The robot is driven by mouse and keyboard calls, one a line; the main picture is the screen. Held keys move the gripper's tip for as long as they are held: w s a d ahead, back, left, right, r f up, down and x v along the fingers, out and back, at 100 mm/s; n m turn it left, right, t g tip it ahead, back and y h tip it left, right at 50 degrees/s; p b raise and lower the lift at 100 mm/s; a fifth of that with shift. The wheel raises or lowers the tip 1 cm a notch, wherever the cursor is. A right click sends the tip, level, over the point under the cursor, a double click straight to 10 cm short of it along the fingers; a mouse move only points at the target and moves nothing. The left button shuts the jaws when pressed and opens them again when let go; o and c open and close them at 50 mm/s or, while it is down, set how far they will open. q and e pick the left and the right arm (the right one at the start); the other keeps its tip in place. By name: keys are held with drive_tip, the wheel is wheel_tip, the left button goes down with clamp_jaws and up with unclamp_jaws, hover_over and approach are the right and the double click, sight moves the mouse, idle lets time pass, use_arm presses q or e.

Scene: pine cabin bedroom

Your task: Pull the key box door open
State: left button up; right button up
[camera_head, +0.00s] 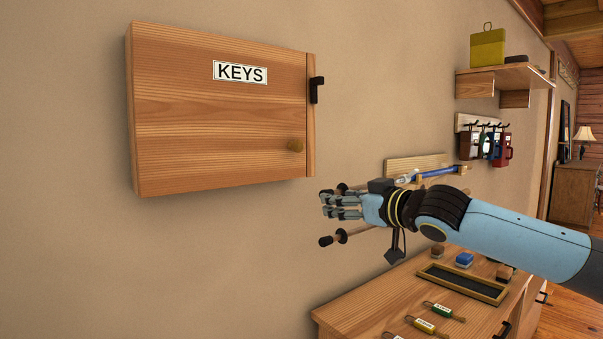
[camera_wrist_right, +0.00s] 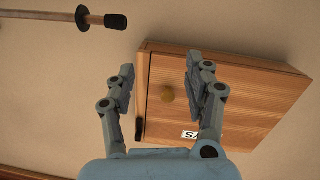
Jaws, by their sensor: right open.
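The wooden key box (camera_head: 215,110) hangs on the wall in the head view, its door closed and labelled KEYS (camera_head: 240,73). A round wooden knob (camera_head: 295,145) sits at the door's lower right. A black latch (camera_head: 317,90) is on the box's right edge. My right gripper (camera_head: 325,204) is open and empty, below and to the right of the knob, apart from the box. In the right wrist view the key box (camera_wrist_right: 255,85) lies ahead, and the knob (camera_wrist_right: 167,95) shows between the open fingers (camera_wrist_right: 160,75). My left gripper is not in view.
A wooden cabinet (camera_head: 350,315) with a black tray (camera_head: 463,284) and tagged keys stands below. Wall left of and below the box is clear.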

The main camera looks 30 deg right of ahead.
drive_tip(key=n+t+y+p, duration=0.1)
drive_tip(key=n, duration=0.1)
approach(301, 147)
drive_tip(key=s, duration=0.1)
drive_tip(key=shift+y, duration=0.3)
drive_tip(key=w, duration=0.3)
drive_tip(key=w+p, duration=0.1)
drive_tip(key=w, duration=0.6)
drive_tip(key=shift+w+a+p, duration=0.35)
drive_tip(key=shift+w, duration=0.05)
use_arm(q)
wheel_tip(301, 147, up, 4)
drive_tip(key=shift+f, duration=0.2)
use_arm(e)
clamp_jaws()
